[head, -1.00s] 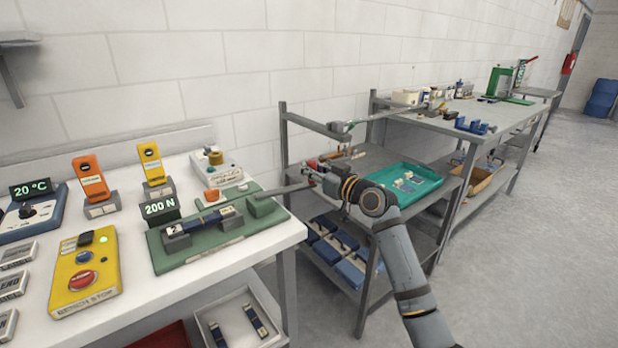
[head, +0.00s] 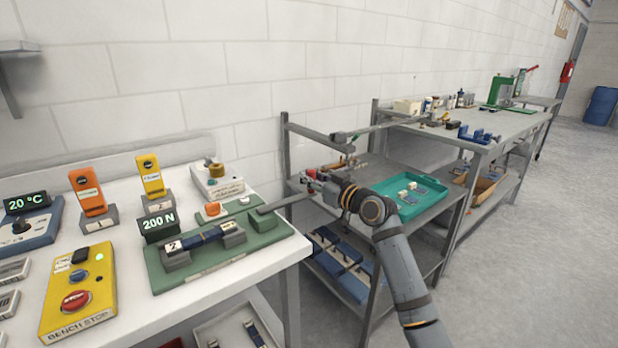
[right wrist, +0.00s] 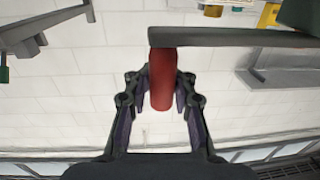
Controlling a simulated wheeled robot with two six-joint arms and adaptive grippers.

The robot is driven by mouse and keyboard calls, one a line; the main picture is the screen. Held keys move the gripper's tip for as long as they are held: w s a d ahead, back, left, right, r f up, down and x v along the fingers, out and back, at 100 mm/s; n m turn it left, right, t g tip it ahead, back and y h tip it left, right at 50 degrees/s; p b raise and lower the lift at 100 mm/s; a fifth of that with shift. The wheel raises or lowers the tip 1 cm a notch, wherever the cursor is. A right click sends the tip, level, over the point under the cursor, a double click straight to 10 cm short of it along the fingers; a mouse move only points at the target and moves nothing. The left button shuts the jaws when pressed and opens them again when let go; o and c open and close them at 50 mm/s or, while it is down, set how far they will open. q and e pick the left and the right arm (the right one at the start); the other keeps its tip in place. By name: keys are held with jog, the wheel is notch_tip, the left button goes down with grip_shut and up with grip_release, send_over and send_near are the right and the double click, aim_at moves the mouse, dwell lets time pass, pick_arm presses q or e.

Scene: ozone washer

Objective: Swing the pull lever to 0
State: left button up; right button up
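The pull lever (head: 284,203) is a dark grey bar that reaches right from a green fixture (head: 215,262) on the white bench, past the bench edge. I cannot make out a 0 mark. My left gripper is not in view.
A 200 N display (head: 158,223) stands behind the fixture. A yellow bench stop box (head: 80,290) is at left. A grey shelf rack (head: 372,165) with a teal tray (head: 432,200) stands close to my right arm.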

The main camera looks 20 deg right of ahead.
jog(key=o, duration=0.4)
jog(key=shift+f, duration=0.1)
jog(key=shift+c, duration=0.2)
jog(key=v, duration=1.2)
